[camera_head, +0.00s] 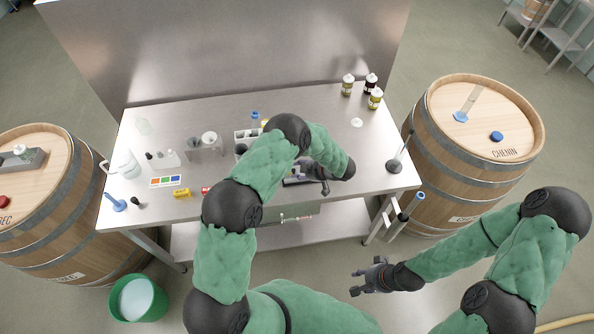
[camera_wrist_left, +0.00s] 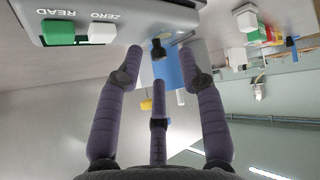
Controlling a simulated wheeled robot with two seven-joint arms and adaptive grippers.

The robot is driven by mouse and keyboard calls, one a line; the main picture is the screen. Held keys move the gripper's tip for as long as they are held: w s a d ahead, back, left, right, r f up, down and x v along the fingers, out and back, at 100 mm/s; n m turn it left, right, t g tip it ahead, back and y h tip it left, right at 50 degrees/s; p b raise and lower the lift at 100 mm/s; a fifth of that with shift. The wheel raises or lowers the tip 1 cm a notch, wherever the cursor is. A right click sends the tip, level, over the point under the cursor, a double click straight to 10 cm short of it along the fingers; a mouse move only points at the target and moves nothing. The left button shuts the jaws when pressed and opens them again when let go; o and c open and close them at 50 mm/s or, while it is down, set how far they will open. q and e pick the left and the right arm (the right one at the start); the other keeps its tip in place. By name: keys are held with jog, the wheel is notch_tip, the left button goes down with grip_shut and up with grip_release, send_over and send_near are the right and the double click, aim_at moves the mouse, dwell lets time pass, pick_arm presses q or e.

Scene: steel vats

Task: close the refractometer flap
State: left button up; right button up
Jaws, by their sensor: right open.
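The refractometer (camera_wrist_left: 110,20) fills the top left of the left wrist view, a grey-white body with a green READ button (camera_wrist_left: 58,32) and a white ZERO button (camera_wrist_left: 102,32). In the head view the refractometer (camera_head: 292,182) is mostly hidden by my left arm. Its flap cannot be made out for certain; a small dark part (camera_wrist_left: 158,48) shows by the body's edge, between my fingers. My left gripper (camera_wrist_left: 160,65) is open, its fingertips close to the refractometer's edge; contact cannot be told. My right gripper (camera_head: 362,280) is open and empty, in front of the table.
Barrels stand at both sides (camera_head: 470,140). A green bucket (camera_head: 120,309) is on the floor.

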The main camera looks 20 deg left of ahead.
pick_arm(q)
jog(key=v, duration=1)
jog(key=shift+d, duration=0.15)
jog(key=shift+s+r, duration=0.1)
